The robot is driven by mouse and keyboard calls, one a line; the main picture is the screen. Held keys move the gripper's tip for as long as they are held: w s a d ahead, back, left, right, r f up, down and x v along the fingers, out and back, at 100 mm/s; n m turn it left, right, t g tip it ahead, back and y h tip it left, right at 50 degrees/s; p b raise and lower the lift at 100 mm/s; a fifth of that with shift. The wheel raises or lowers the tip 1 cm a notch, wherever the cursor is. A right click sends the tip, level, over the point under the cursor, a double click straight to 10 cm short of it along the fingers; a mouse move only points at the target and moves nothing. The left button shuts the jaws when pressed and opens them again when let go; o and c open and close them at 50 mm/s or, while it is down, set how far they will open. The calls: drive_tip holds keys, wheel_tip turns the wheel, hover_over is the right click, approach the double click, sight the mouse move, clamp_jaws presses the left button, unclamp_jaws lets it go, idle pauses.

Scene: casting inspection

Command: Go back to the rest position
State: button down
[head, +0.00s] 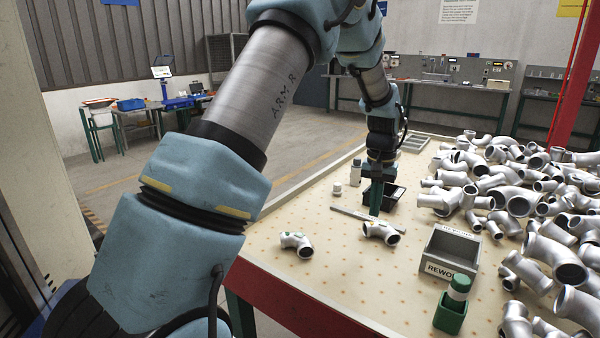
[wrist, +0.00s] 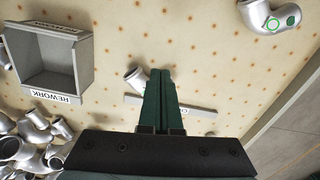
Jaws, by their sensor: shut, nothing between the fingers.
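My gripper (head: 375,214) points down over the table at the front middle, its green fingers together with nothing between them. In the wrist view the shut fingers (wrist: 160,72) cover part of a grey pipe elbow (wrist: 135,77). That elbow (head: 382,234) lies on the table just by the fingertips in the head view; I cannot tell whether they touch it. My blue and grey arm reaches across the left of the head view.
A second elbow with green marks (head: 297,245) lies to the left. A grey REWORK bin (head: 452,269) and a green holder (head: 450,319) stand to the right. Many castings (head: 520,200) crowd the table's right side.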

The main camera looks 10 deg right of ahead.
drive_tip(key=s+a+r+n, duration=0.1)
drive_tip(key=a+r+n, duration=0.1)
drive_tip(key=a, duration=0.9)
drive_tip(key=s+a+r+n, duration=0.1)
drive_tip(key=a+r, duration=0.1)
drive_tip(key=a, duration=0.8)
drive_tip(key=s+a+n+t, duration=0.1)
drive_tip(key=s+a+n, duration=0.1)
drive_tip(key=s+a, duration=0.8)
drive_tip(key=a, duration=0.3)
drive_tip(key=shift+s+a+r+n+t, duration=0.15)
drive_tip(key=shift+s+a+n+t, duration=0.1)
drive_tip(key=shift+s+n+t, duration=0.1)
